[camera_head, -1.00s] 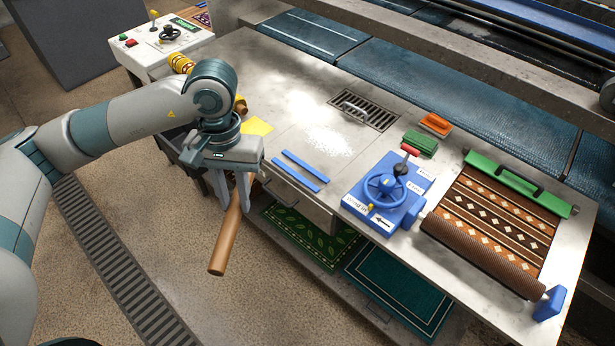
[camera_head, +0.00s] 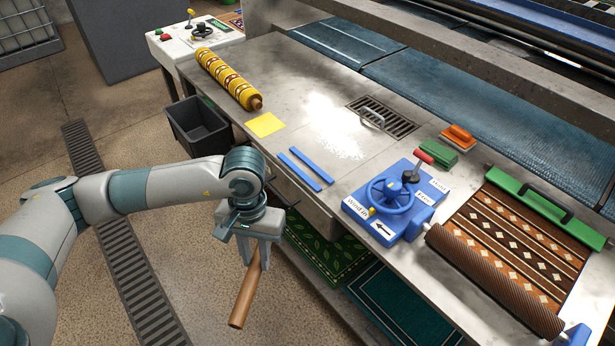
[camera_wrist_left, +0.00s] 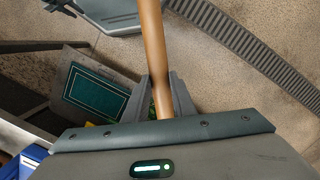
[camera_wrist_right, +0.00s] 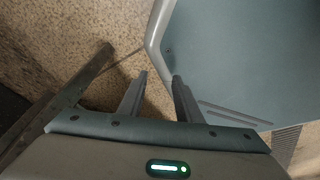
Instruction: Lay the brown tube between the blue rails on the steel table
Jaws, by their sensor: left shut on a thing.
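The brown tube (camera_head: 245,292) is a plain wooden-looking cylinder held in my left gripper (camera_head: 252,264). It hangs tilted over the floor, off the table's front edge. In the left wrist view the tube (camera_wrist_left: 153,45) runs between the two fingers (camera_wrist_left: 160,100), which are shut on it. Two thin blue rails (camera_head: 305,168) lie parallel on the steel table (camera_head: 290,110), up and right of the gripper, with a narrow bare strip between them. My right gripper (camera_wrist_right: 158,85) shows only in the right wrist view, with its fingers apart and nothing between them.
A yellow patterned roll (camera_head: 228,78) and a yellow sheet (camera_head: 265,125) lie left of the rails. A blue hand-wheel unit (camera_head: 390,205) and a patterned rug (camera_head: 520,240) are to the right. A drain grate (camera_head: 382,116) lies behind. A dark bin (camera_head: 198,125) stands beside the table.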

